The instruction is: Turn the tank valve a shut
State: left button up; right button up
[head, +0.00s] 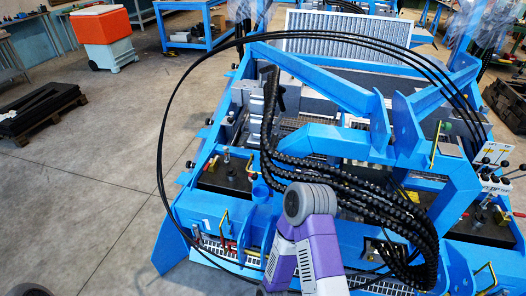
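A blue machine frame (330,140) fills the middle and right of the head view. A dark tank top (212,180) with a small upright fitting (227,158) sits at its left side. A similar dark tank top (462,228) with a fitting (484,203) sits at its right. Several yellow handles show, one beside the left tank (251,163) and one at the front left (224,220). I cannot tell which part is valve a or how far it is turned. A purple and grey arm of mine rises at bottom centre and hides part of the machine's front. Neither gripper shows.
Thick black hoses (350,190) droop across the machine's middle, and thin hoses loop wide to its left. A lever panel (495,158) stands at the right. The concrete floor (90,200) is clear at the left. An orange-topped cooler (102,27) and dark pallets (40,105) stand farther back.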

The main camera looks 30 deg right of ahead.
aim_at(211, 160)
jog(key=z, duration=0.2)
jog(key=i, duration=0.25)
jog(key=z, duration=0.2)
jog(key=k, duration=0.65)
jog(key=u, duration=0.75)
jog(key=i, duration=0.9)
jog(key=u, duration=0.55)
jog(key=i, duration=1.2)
jog(key=z, duration=1.1)
jog(key=i, duration=0.3)
jog(key=z, duration=0.15)
